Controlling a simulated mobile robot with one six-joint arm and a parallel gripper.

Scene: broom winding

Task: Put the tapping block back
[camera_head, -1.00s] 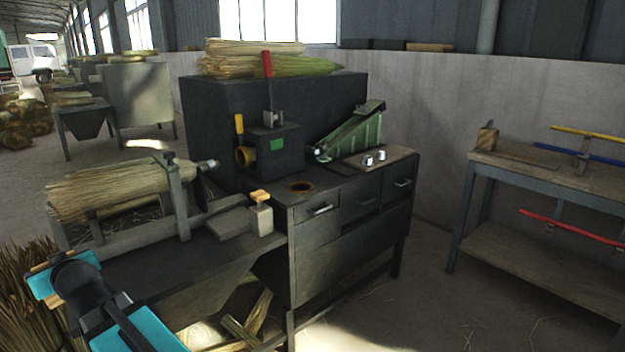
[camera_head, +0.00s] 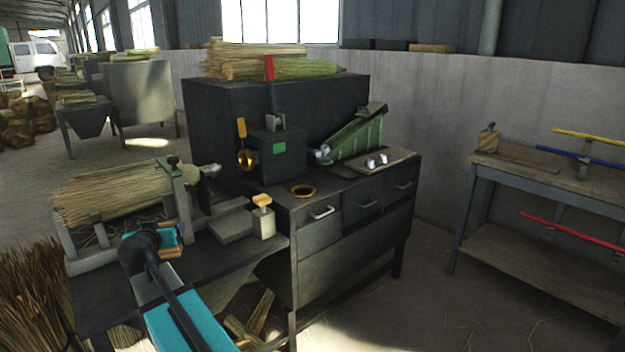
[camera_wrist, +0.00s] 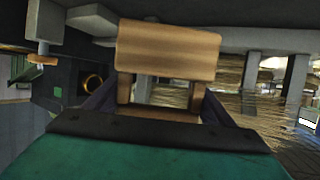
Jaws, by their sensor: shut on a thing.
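The tapping block (camera_wrist: 168,50), a pale wooden block with a flat face and a narrower part below it, is held between the fingers of my gripper (camera_wrist: 160,108) in the wrist view. In the head view my gripper (camera_head: 172,237) is shut on it in front of the broom bundle (camera_head: 115,192), above the left part of the bench. Only small bits of the block's wood show there, and the rest is hidden by my gripper and wrist.
A pale post with a wooden top (camera_head: 263,217) stands right of my gripper, beside a grey flat block (camera_head: 235,226). The dark cabinet (camera_head: 330,240) has a round brass-rimmed hole. A side table (camera_head: 535,172) with a wooden block stands at the right.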

